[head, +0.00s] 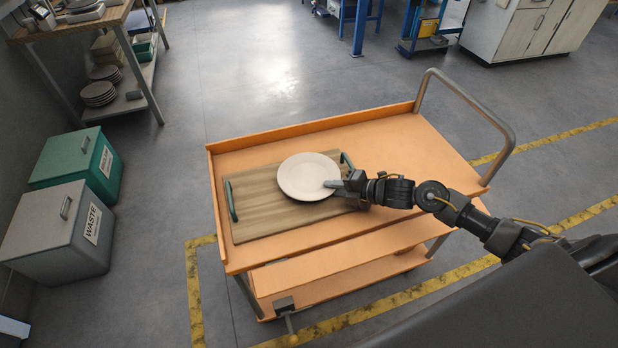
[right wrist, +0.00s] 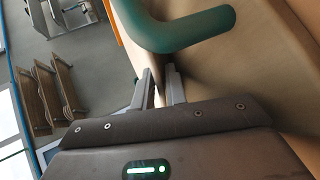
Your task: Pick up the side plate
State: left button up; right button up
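The side plate (head: 303,173), round and off-white, lies over the wooden tray (head: 265,222) on the orange trolley. My right gripper (head: 334,184) reaches in from the right, with a fingertip over the plate's right rim. In the right wrist view its two grey fingers (right wrist: 163,75) show a narrow gap between them. Whether they press on the rim cannot be told. A green tray handle (right wrist: 185,30) lies close beyond the fingers there. I cannot make out the plate for sure in that view. My left gripper is not in view.
The tray has green handles at its left end (head: 231,201) and right end (head: 347,160). The trolley (head: 400,140) has a low rim and a grey push bar (head: 480,98) at right. Two bins (head: 62,230) stand at left. The trolley's right part is bare.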

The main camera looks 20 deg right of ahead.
grip_shut()
jog(key=shift+r, duration=0.1)
